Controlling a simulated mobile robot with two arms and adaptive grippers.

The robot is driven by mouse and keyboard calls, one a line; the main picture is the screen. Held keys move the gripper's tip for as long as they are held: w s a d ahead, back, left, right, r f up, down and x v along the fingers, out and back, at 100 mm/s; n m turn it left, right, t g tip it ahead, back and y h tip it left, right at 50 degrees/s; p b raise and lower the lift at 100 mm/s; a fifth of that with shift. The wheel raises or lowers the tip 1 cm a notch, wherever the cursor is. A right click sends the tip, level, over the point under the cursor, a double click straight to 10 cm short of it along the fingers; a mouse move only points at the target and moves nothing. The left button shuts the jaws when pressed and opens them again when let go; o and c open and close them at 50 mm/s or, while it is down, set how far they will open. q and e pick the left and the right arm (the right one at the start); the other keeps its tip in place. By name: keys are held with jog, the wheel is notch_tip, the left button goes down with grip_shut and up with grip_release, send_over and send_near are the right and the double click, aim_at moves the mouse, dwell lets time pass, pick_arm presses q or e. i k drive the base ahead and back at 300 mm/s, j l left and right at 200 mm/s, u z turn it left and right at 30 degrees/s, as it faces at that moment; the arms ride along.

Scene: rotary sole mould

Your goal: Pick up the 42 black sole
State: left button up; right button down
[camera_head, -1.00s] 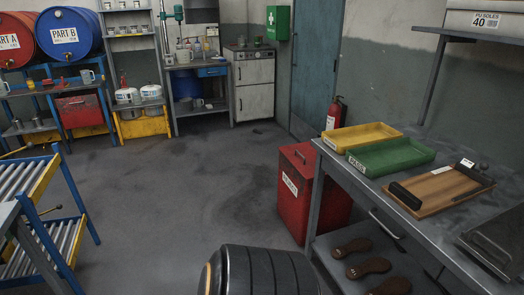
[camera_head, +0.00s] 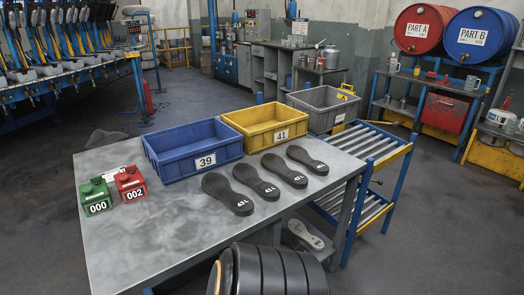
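Several black soles lie flat side by side on a grey metal table (camera_head: 130,245), in a slanted row in front of the blue and yellow bins. The leftmost sole (camera_head: 226,192) has a white mark that looks like 42L. The second sole (camera_head: 256,181) seems to carry a similar 42 mark. The third sole (camera_head: 284,170) and the rightmost sole (camera_head: 306,158) have white marks too small to read surely. None is touched by a gripper.
Green (camera_head: 95,198) and red (camera_head: 131,184) counters stand at left. A grey bin (camera_head: 324,113) sits on the roller rack (camera_head: 362,140). The table's front left is clear.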

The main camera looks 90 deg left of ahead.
aim_at(273, 163)
jog(key=j+u, duration=0.2)
jog(key=u, duration=2.35)
